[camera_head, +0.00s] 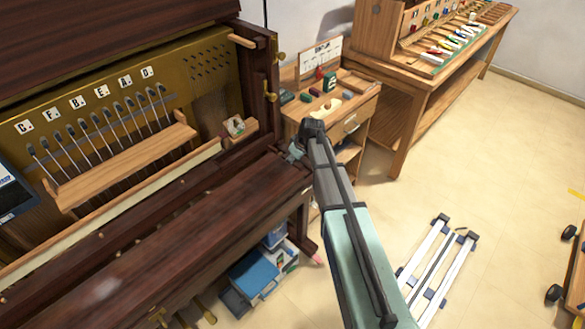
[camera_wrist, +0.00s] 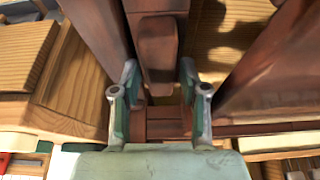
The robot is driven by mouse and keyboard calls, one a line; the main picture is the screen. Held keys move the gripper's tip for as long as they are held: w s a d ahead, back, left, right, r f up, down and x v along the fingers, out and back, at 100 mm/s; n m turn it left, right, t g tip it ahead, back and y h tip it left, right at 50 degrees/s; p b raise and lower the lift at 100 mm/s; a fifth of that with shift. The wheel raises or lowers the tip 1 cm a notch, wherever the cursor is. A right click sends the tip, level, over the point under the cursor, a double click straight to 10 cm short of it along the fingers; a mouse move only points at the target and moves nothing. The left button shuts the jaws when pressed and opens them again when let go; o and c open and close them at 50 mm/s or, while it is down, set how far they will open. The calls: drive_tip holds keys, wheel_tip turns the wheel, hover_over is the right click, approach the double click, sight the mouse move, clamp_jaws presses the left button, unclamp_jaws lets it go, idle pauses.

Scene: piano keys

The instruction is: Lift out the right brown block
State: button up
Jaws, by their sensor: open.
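In the wrist view, a reddish-brown wooden block (camera_wrist: 157,48) stands between darker brown wooden parts. My gripper (camera_wrist: 159,76) is open, with one fingertip to the left of the block's near end and one to the right. I cannot tell whether either finger touches it. In the head view my gripper (camera_head: 296,152) is at the right end of the dark brown upright piano (camera_head: 130,255), by its key bed. The arm and gripper cover that corner, so the block cannot be made out clearly there.
Dark piano wood (camera_wrist: 97,30) rises close on the left of my gripper, with another dark part (camera_wrist: 265,65) on the right. A small wooden workbench (camera_head: 362,107) with tools stands just behind. Blue boxes (camera_head: 252,275) lie below the piano.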

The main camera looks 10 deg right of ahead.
drive_tip(key=shift+f, duration=0.25)
clamp_jaws()
drive_tip(key=shift+r, duration=0.15)
